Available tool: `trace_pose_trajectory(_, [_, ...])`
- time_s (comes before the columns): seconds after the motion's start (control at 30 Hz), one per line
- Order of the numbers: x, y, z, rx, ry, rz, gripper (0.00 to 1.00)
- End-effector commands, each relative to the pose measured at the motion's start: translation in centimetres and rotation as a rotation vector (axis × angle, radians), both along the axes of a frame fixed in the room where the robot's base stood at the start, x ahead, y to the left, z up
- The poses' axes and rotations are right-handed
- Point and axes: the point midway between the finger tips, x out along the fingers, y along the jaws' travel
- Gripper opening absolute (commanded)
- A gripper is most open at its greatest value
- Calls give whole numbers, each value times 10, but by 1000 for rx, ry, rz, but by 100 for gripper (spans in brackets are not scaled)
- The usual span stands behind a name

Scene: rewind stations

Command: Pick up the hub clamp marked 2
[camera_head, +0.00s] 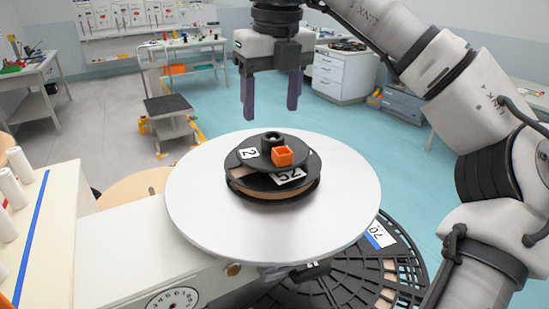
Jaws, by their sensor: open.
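The hub clamp marked 2 (244,162) is a black disc with a raised central knob and a white label reading 2. It sits on top of a dark reel (275,193) with a tan wound edge and its own white number label. A small open orange box (282,156) rests on the clamp's right front and hides part of it. My gripper (271,107) is open and empty, with its two dark fingers pointing down. In the picture it shows above the clamp's knob, apart from it.
The reel lies on a round silver turntable (200,210) with bare metal around it. A black slotted disc labelled 70 (400,262) lies lower right. White rolls (10,187) stand on a cream surface at left. Workbenches and a drawer cabinet (343,75) stand farther back.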

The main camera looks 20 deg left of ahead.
Motion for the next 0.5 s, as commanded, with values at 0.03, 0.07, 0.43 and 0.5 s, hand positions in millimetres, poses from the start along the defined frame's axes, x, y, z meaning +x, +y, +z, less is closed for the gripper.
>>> trace_pose_trajectory(0.03, [0,0,-5,1,1,1,63])
trace_pose_trajectory(0.07, [1,0,-8,0,0,1,63])
trace_pose_trajectory(0.43, [8,-2,-41,1,2,1,63])
trace_pose_trajectory(0.5, [9,-1,-52,1,1,3,63])
